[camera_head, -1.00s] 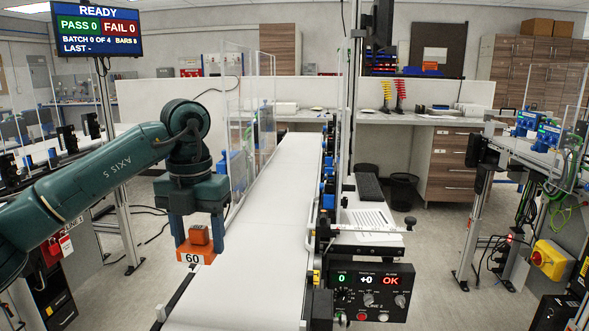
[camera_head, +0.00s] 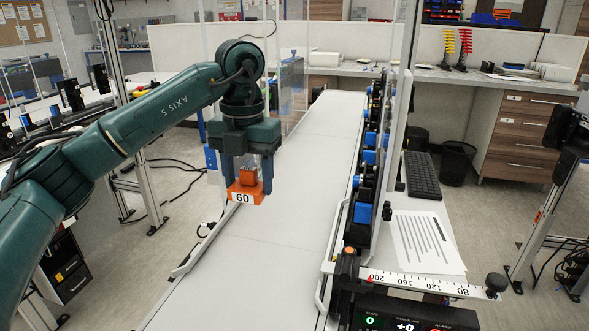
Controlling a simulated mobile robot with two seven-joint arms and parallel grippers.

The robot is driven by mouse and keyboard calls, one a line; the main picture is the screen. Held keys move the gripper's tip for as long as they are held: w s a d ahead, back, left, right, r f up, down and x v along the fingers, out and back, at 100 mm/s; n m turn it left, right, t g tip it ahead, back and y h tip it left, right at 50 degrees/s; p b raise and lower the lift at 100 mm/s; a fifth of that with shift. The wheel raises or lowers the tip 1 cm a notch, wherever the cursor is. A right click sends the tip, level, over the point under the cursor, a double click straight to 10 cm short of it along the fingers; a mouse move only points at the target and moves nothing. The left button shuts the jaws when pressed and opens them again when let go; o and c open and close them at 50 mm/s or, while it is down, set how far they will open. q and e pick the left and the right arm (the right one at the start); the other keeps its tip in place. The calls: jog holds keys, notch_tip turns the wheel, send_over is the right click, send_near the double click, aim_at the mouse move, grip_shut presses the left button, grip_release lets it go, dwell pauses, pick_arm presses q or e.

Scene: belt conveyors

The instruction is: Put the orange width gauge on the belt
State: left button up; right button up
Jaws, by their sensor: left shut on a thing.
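The orange width gauge (camera_head: 245,189) is a small block with a raised knob and a white label reading 60. My left gripper (camera_head: 246,175) is shut on it, with a finger on each side of the knob. The gauge hangs in front of the left part of the white belt (camera_head: 280,215); its exact height above the belt is hard to tell. The bare belt runs from the front away to the back. My right gripper is not in view.
A guide rail with blue parts (camera_head: 362,212) lines the belt's right side. A ruler scale (camera_head: 425,284) and a paper sheet (camera_head: 425,240) lie to its right. A control panel (camera_head: 405,318) is at the bottom. A low rail (camera_head: 207,240) edges the belt's left side.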

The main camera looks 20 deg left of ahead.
aim_at(247, 170)
pick_arm(q)
jog(key=f, duration=0.4)
jog(key=shift+s+f, duration=0.15)
jog(key=shift+s, duration=0.05)
jog(key=shift+f+p, duration=0.3)
jog(key=shift+f, duration=1.8)
jog(key=o, duration=1)
jog(key=shift+f, duration=0.15)
notch_tip(247, 170, up, 12)
jog(key=shift+r, duration=0.2)
jog(key=shift+w, duration=0.1)
